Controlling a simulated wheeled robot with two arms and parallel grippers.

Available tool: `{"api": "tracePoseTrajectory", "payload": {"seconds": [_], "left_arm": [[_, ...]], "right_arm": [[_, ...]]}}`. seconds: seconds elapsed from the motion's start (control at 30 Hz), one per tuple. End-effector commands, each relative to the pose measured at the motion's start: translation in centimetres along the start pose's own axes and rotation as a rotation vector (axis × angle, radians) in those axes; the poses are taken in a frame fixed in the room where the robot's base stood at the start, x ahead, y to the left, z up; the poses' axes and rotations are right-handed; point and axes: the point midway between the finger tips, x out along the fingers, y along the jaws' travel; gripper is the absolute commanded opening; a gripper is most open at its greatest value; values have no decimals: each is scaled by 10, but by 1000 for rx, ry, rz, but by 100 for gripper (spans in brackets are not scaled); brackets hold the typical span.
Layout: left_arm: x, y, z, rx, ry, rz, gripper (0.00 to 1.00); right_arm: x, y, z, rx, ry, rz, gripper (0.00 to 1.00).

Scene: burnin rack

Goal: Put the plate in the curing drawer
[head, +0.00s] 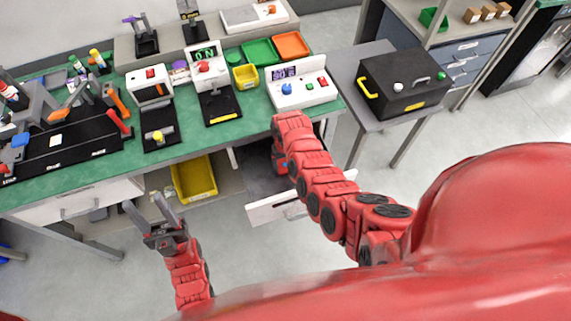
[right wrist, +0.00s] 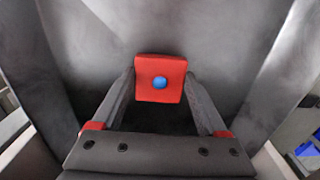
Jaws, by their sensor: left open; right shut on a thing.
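The plate (right wrist: 143,92) is a small red square with a blue dot in its middle, seen in the right wrist view. My right gripper (right wrist: 160,97) is shut on it, one finger at each side. In the head view my right arm reaches down into the open drawer (head: 300,201) under the bench, and mostly hides that gripper. The drawer's grey inside walls (right wrist: 60,60) surround the plate in the right wrist view; I cannot tell whether the plate touches the floor. My left gripper (head: 142,200) is open and empty, in front of the bench at lower left.
The green bench (head: 230,126) carries several devices, including a white control box (head: 305,92) above the drawer. A yellow bin (head: 194,178) sits below the bench, left of the drawer. A black case (head: 405,82) stands on a side table at right. The floor in front is clear.

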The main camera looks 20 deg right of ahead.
Motion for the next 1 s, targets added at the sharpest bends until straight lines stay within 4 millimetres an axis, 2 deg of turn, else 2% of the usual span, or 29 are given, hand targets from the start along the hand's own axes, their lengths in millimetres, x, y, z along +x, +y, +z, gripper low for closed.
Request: {"api": "tracePoseTrajectory", "payload": {"seconds": [0.1,0.5,0.53,0.63,0.67,1.0], "left_arm": [[1,0,0,0,0,0,50],[-3,0,0,0,0,0,50],[-3,0,0,0,0,0,50],[-2,0,0,0,0,0,50],[-2,0,0,0,0,0,50],[1,0,0,0,0,0,50]], "right_arm": [[9,1,1,0,-4,0,22],[15,0,0,1,2,0,22],[15,0,0,1,2,-1,78],[14,0,0,2,2,-1,96],[14,0,0,2,1,-1,100],[9,0,0,2,1,0,100]]}}
